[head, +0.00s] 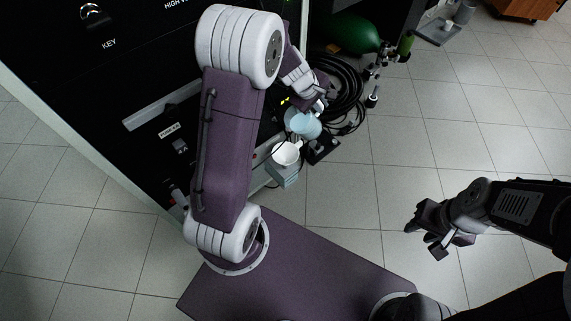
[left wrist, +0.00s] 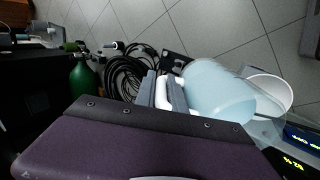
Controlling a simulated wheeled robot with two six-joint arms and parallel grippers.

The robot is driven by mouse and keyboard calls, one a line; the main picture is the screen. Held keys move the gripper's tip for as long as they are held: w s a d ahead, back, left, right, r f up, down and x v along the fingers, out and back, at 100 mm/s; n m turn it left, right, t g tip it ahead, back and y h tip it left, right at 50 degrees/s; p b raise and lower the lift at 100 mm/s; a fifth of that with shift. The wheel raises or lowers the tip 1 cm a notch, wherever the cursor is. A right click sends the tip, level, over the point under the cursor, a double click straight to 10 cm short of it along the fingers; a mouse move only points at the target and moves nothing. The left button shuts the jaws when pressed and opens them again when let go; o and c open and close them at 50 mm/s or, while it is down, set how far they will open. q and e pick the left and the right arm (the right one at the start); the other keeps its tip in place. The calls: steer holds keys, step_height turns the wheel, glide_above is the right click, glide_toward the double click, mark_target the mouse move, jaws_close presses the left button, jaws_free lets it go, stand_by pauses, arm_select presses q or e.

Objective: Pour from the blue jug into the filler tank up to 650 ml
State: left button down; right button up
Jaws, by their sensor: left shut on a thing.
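The light-blue jug (head: 308,126) is held beside the dark cabinet in the head view; it also shows in the left wrist view (left wrist: 212,92). My left gripper (head: 318,103) is shut on the jug's white handle, with its fingers (left wrist: 165,92) on either side of it. A white round open vessel (head: 286,153), apparently the filler tank, is just below the jug in the head view. It shows partly behind the jug in the left wrist view (left wrist: 277,87). Liquid and level marks cannot be made out. My right gripper (head: 424,238) is open and empty, over the floor.
A pale box (head: 284,174) is under the white vessel, by the black cabinet (head: 110,75). Coiled black hoses (head: 345,92) and a green gas cylinder (head: 348,33) are behind the left gripper. Lit displays (left wrist: 295,150) are near the vessel.

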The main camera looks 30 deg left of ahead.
arm_select(q)
steer(key=shift+s+a+f+g+y+p, duration=0.2)
steer(key=shift+f+g+p, duration=0.45)
steer(key=shift+p, duration=4.05)
steer(key=shift+s+d+f+g+y+p, duration=0.15)
steer(key=shift+f+g+y+p, duration=0.45)
steer(key=shift+p, duration=4.1)
steer(key=shift+s+a+f+g+p, duration=0.3)
steer(key=shift+g+p, duration=0.55)
steer(key=shift+p, duration=3.85)
steer(key=f+b, duration=0.2)
steer(key=b, duration=0.1)
steer(key=shift+d+f+g+b, duration=0.2)
steer(key=shift+g+b, duration=0.1)
steer(key=shift+a+r, duration=0.1)
steer(key=shift+r, duration=0.1)
steer(key=shift+r, duration=0.1)
step_height(320, 180, up, 4)
steer(key=p, duration=0.3)
steer(key=shift+f+b, duration=0.2)
steer(key=shift+b, duration=0.2)
steer(key=shift+f+g+y+b, duration=0.15)
steer(key=shift+g+y+b, duration=0.2)
steer(key=shift+b, duration=0.25)
steer(key=shift+r, duration=0.25)
